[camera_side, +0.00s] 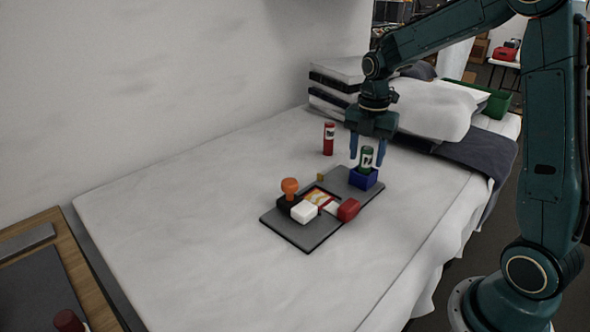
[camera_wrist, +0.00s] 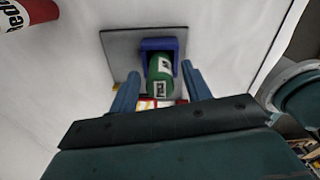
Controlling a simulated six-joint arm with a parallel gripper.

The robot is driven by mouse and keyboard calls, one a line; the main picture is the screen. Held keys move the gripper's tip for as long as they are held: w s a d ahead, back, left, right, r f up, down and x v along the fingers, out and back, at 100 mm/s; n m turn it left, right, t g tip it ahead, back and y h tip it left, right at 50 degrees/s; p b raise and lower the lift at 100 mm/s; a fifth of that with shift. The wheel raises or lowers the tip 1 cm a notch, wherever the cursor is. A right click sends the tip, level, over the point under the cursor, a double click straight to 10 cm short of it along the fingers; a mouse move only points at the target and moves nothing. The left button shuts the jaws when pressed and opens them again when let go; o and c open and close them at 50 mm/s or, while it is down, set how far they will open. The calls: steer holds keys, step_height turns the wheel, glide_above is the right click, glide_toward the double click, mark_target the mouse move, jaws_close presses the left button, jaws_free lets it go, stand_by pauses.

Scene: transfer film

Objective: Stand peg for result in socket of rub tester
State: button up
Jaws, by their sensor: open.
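A green peg (camera_side: 367,158) with a white label stands upright, its lower end in the blue socket (camera_side: 363,180) on the grey board of the rub tester (camera_side: 305,238). My gripper (camera_side: 367,158) is open above the socket, with one blue finger on each side of the green peg. In the wrist view the green peg (camera_wrist: 160,80) shows between the fingers (camera_wrist: 160,72), in front of the blue socket (camera_wrist: 160,44). I cannot tell whether either finger touches the peg. A red peg (camera_side: 328,140) with a white label stands on the white surface behind the tester; part of it shows in the wrist view (camera_wrist: 28,14).
The tester carries an orange-knobbed stamp (camera_side: 290,187), a white block (camera_side: 304,212), a red block (camera_side: 348,210) and a printed film patch. Stacked pillows (camera_side: 430,105) lie at the back right. The white surface (camera_side: 180,230) is clear at left.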

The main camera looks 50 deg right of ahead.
step_height(320, 180, up, 12)
steer(key=shift+f, duration=0.2)
stand_by(0.4)
stand_by(0.5)
steer(key=s+a+m+t, duration=0.2)
steer(key=s+a+m, duration=0.4)
steer(key=s+m, duration=0.4)
steer(key=s+a+f+m+t, duration=0.1)
steer(key=s+a+m+t, duration=0.2)
steer(key=s+a+m, duration=0.3)
steer(key=s+m, duration=0.4)
steer(key=shift+a+f+t, duration=0.2)
steer(key=shift+a+t, duration=0.1)
steer(key=shift+a, duration=0.05)
